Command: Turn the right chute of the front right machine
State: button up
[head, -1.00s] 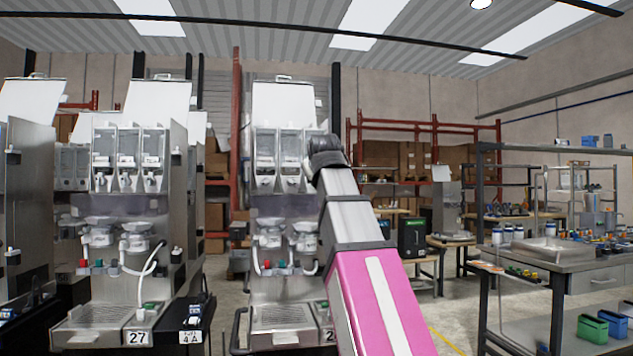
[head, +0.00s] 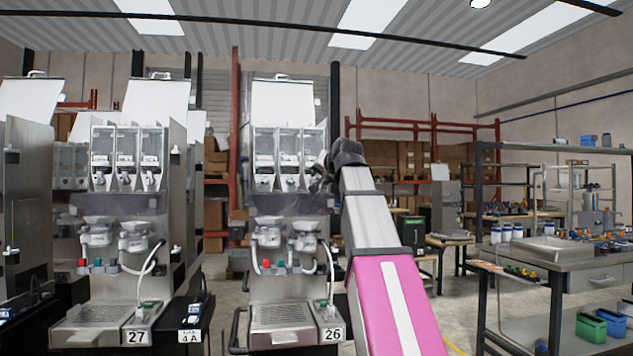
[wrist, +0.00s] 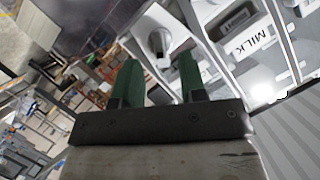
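The front right machine, marked 26 (head: 285,205), is a steel dispenser with a row of clear canisters and white chutes under its raised lid. Its right canister (head: 313,146) shows beside my arm in the head view; its chute is hidden there behind my gripper (head: 320,180). In the wrist view, my gripper (wrist: 158,70) has two green fingers spread apart with nothing between them. A white chute (wrist: 160,42) lies just beyond the fingertips, roughly between them. A canister with a MILK label (wrist: 262,45) is to its right.
Machine 27 (head: 120,215) stands to the left with a similar canister row. Mixing bowls and a hose are below the chutes of machine 26. A workbench (head: 560,258) with bins stands at the right. Open floor lies between the bench and my arm.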

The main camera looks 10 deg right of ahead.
aim_at(314, 180)
jog(key=shift+x, duration=2.2)
jog(key=shift+s, duration=0.1)
jog(key=c, duration=0.6)
jog(key=n+h, duration=0.1)
jog(key=n, duration=0.1)
jog(key=n+h, duration=0.2)
jog(key=shift+a+r+n, duration=0.1)
jog(key=shift+a+n, duration=0.1)
jog(key=shift+n, duration=0.1)
jog(key=shift+a+n+h, duration=0.1)
jog(key=shift+n+h, duration=0.9)
jog(key=shift+n, duration=0.2)
jog(key=shift+n+h, duration=0.8)
jog(key=shift+n, duration=0.5)
jog(key=shift+a, duration=0.1)
